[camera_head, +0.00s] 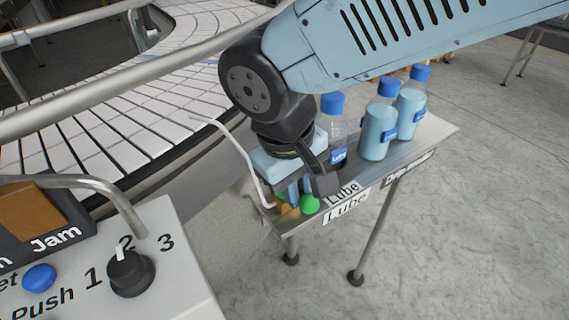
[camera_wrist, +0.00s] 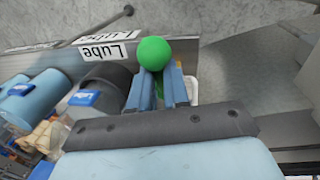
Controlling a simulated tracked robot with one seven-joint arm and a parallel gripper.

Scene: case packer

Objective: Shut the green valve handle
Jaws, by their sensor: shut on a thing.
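The green valve handle (camera_wrist: 153,54) shows in the wrist view as a round green knob at the tips of my gripper (camera_wrist: 158,82). A narrow green part below the knob runs between the two blue fingers, which are shut on it. In the head view the green knob (camera_head: 309,204) sits at the near left end of the lube table, right beside my gripper (camera_head: 292,198). My gripper points down there, and the valve body behind the fingers is mostly hidden.
Several bottles with blue caps (camera_head: 379,130) stand on the metal lube table (camera_head: 432,133), right of my gripper. A bent pale pipe (camera_head: 240,152) rises just left of it. The conveyor (camera_head: 150,90) lies further left, and a control panel (camera_head: 165,275) fills the lower left.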

